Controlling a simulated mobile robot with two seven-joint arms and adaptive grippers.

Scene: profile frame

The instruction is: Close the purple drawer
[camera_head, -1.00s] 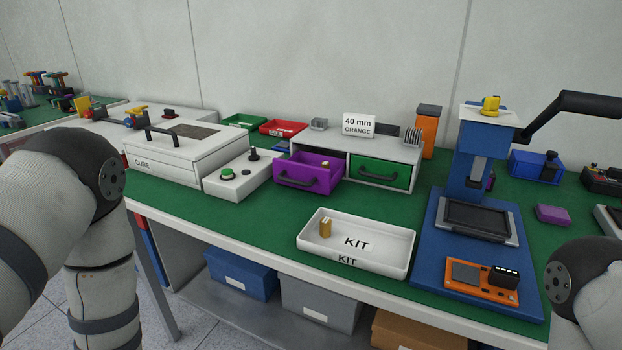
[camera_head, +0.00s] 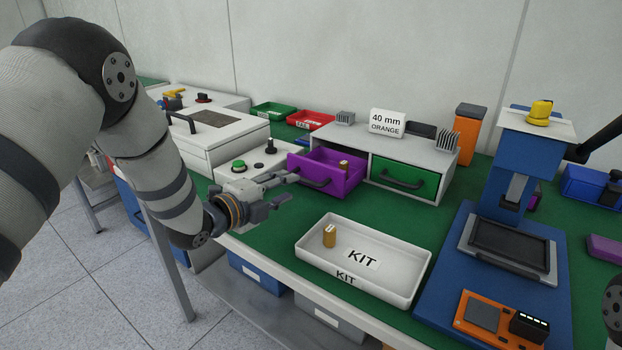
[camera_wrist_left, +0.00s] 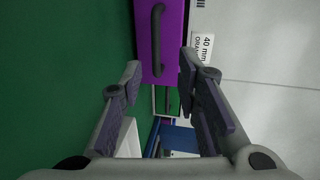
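The purple drawer (camera_head: 328,172) is pulled out of the left bay of the grey two-drawer cabinet (camera_head: 414,152). A small tan-gold piece (camera_head: 343,165) is inside it. Its dark handle (camera_head: 312,182) is on the front. In the left wrist view the purple front (camera_wrist_left: 171,40) shows at the top, with the handle (camera_wrist_left: 157,40) ahead of the fingers. My left gripper (camera_head: 286,189) is in front of the drawer, a little to its left, open and empty. It also shows in the left wrist view (camera_wrist_left: 166,88). My right gripper is out of view.
The green drawer (camera_head: 404,178) beside it is shut. A white KIT tray (camera_head: 410,280) with a brass piece (camera_head: 329,236) stands in front. A white box with a green button (camera_head: 262,165) is left of the drawer. A blue press (camera_head: 508,180) stands right.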

